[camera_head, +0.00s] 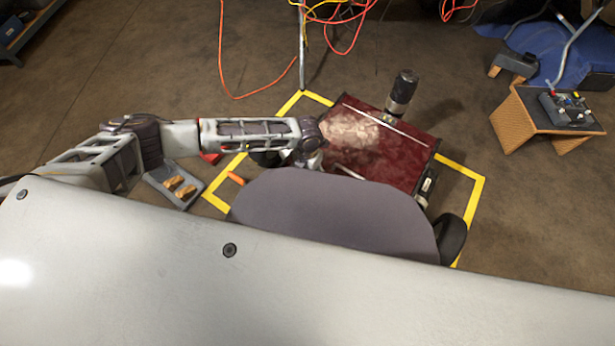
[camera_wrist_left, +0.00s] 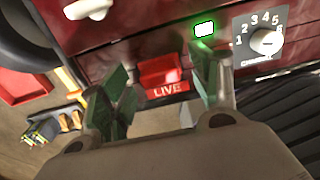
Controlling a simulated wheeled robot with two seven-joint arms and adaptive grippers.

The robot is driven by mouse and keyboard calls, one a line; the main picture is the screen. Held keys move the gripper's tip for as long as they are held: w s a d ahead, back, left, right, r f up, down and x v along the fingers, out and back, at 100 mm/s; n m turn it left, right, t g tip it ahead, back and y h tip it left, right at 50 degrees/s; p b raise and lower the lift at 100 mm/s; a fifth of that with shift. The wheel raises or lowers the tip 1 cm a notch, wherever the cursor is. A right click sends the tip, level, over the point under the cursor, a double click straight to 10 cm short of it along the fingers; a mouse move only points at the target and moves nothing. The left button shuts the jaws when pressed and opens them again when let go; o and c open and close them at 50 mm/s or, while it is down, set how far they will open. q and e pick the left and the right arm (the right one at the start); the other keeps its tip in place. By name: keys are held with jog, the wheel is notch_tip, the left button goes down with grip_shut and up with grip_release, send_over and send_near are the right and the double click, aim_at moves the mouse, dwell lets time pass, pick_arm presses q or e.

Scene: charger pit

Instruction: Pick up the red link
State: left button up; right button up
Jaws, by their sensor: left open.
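The red link (camera_wrist_left: 160,70) is a small red block on the front of the dark red charger (camera_wrist_left: 130,50), just above a red "LIVE" label. My left gripper (camera_wrist_left: 163,66) is open, with one green-padded finger on each side of the link in the left wrist view. I cannot tell whether either finger touches it. In the head view, my left arm reaches in from the left to the near left side of the charger (camera_head: 400,158). The left fingertips and the link are hidden or too small to make out there. My right gripper is not in view.
A numbered dial (camera_wrist_left: 266,42) and a lit green indicator (camera_wrist_left: 204,29) are right of the link. A grey tray (camera_head: 160,183) with brass-coloured pieces lies on the floor at left. Yellow tape (camera_head: 470,178) surrounds the charger. A wooden stand (camera_head: 528,128) is at right.

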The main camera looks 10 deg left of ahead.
aim_at(307, 173)
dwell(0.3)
pick_arm(q)
jog(key=c, duration=1.1)
jog(key=shift+r, duration=0.15)
jog(key=shift+r+p, duration=0.6)
jog(key=shift+r, duration=0.4)
notch_tip(307, 173, up, 6)
jog(key=p, duration=0.2)
jog(key=shift+p, duration=0.35)
jog(key=shift+r+p, duration=0.35)
jog(key=shift+r, duration=0.55)
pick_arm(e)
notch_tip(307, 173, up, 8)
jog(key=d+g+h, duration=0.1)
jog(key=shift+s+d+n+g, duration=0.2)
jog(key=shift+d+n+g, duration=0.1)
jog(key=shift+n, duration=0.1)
pick_arm(q)
jog(key=shift+s, duration=0.1)
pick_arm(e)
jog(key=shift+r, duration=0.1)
